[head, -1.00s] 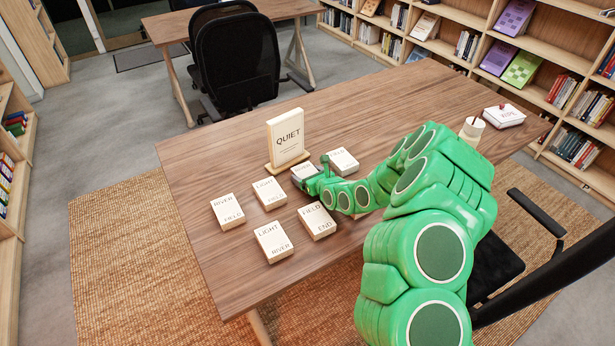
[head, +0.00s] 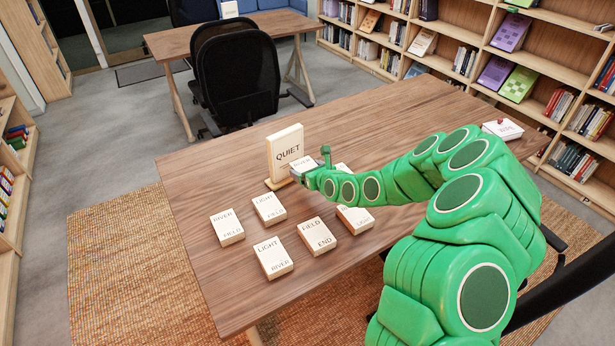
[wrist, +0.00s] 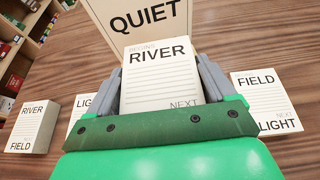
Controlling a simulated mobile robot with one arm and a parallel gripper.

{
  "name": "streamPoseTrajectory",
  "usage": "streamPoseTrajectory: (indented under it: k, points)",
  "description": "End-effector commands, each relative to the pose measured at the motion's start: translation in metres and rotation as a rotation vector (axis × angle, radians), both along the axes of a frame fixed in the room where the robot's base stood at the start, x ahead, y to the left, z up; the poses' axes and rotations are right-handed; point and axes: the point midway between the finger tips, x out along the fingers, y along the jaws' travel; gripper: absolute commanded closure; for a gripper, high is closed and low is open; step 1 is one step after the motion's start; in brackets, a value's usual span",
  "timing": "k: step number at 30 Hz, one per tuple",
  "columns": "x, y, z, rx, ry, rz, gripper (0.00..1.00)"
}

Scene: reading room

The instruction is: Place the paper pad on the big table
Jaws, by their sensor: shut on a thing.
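A cream paper pad marked RIVER (head: 303,163) is between the fingers of my gripper (head: 312,176), in front of the QUIET sign. In the wrist view the pad (wrist: 163,75) has a finger on each side, and its lower lettering is partly covered by my gripper (wrist: 168,92). The gripper is shut on the pad. The near wooden table (head: 215,283) lies under the arm, and looks larger than the far table (head: 165,45). I cannot tell the gap between pad and tabletop.
Several similar pads lie on the near table, including FIELD END (head: 317,236), LIGHT RIVER (head: 272,257) and RIVER FIELD (head: 227,227). The QUIET sign (head: 286,150) stands close behind the held pad. A black chair (head: 236,75) is behind the table. The table's left front is clear.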

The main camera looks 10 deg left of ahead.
Motion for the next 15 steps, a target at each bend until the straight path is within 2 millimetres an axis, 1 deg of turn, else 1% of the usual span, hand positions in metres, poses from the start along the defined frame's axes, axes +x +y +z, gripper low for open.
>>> streamPoseTrajectory:
  k: [4,7,11,15]
  points:
    - [0.002,-0.005,0.006,0.0,0.0,-0.001,0.51]
    - [0.006,-0.017,0.011,0.0,0.0,-0.004,0.51]
    - [0.014,-0.044,0.018,0.001,-0.002,-0.008,0.51]
    - [0.02,-0.08,0.027,0.001,-0.002,-0.009,0.51]
